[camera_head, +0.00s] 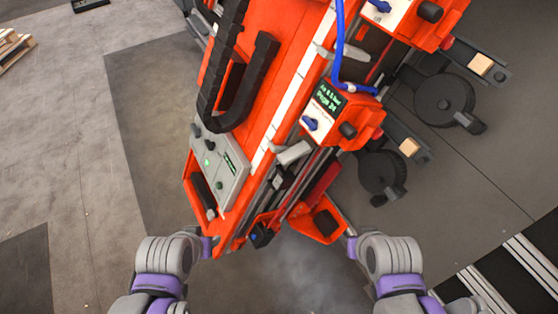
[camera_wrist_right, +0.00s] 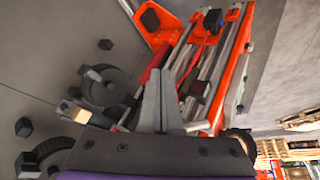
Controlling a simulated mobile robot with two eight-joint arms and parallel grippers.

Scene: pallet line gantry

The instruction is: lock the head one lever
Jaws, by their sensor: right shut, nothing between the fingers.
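Head one appears to be the nearer orange head unit (camera_head: 350,115), with a small dark display, a blue knob and a black knob. A short light-grey lever (camera_head: 293,153) sticks out at its lower left, beside the rail. In the right wrist view my right gripper (camera_wrist_right: 161,88) has its two dark-grey fingers together and empty, in front of the orange rail frame (camera_wrist_right: 238,70).
A second orange head (camera_head: 415,20) sits farther up the rail. A grey control panel (camera_head: 219,163) and a black cable chain (camera_head: 225,70) lie left of the rail. Dark round wheels (camera_head: 443,100) stand to the right. Open floor (camera_head: 90,120) lies to the left.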

